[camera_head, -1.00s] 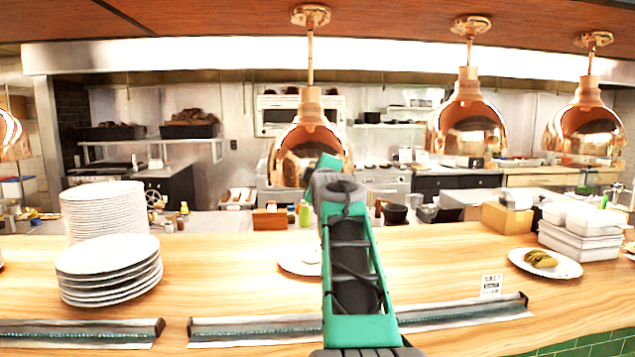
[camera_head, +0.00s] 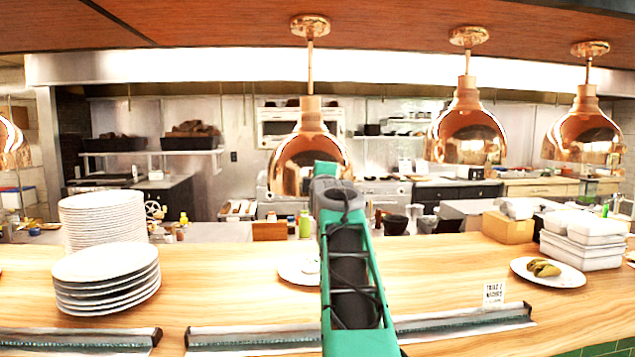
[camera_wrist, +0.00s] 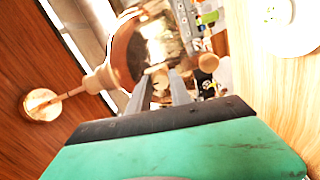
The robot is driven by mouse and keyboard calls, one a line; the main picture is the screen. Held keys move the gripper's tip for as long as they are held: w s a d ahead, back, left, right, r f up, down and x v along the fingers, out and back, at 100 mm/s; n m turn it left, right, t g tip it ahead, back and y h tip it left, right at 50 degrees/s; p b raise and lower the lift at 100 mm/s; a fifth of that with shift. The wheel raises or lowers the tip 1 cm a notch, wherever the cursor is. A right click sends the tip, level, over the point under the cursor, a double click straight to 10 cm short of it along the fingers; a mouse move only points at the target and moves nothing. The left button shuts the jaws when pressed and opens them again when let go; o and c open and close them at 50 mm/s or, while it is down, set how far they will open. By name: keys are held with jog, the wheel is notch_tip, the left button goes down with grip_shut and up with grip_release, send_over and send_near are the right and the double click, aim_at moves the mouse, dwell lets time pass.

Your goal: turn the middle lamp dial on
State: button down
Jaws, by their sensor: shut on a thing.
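Copper heat lamps hang over the wooden counter. One copper lamp (camera_head: 293,160) hangs directly beyond my raised arm, with its stem running up to the ceiling. It shows in the wrist view (camera_wrist: 122,58), turned sideways. In the wrist view my gripper (camera_wrist: 161,77) is at this lamp, its two grey fingers close together on a small pale knob (camera_wrist: 156,69), which looks like the lamp's dial. The knob's marking and angle cannot be made out. In the head view the fingertips are hidden behind my arm. Whether the lamp is lit cannot be told.
More copper lamps hang to the right (camera_head: 467,135) (camera_head: 583,137) and at the left edge (camera_head: 12,145). Plate stacks (camera_head: 108,275) stand on the counter (camera_head: 220,285) at left. White containers (camera_head: 583,240) and a plate of food (camera_head: 548,272) are at right.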

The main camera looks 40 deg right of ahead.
jog(key=c, duration=1.2)
grip_release()
jog(key=b+v, duration=0.2)
jog(key=v, duration=0.5)
jog(key=shift+s+a+f, duration=0.1)
jog(key=shift+s+a, duration=0.15)
jog(key=shift+s, duration=0.05)
jog(key=shift+s, duration=0.1)
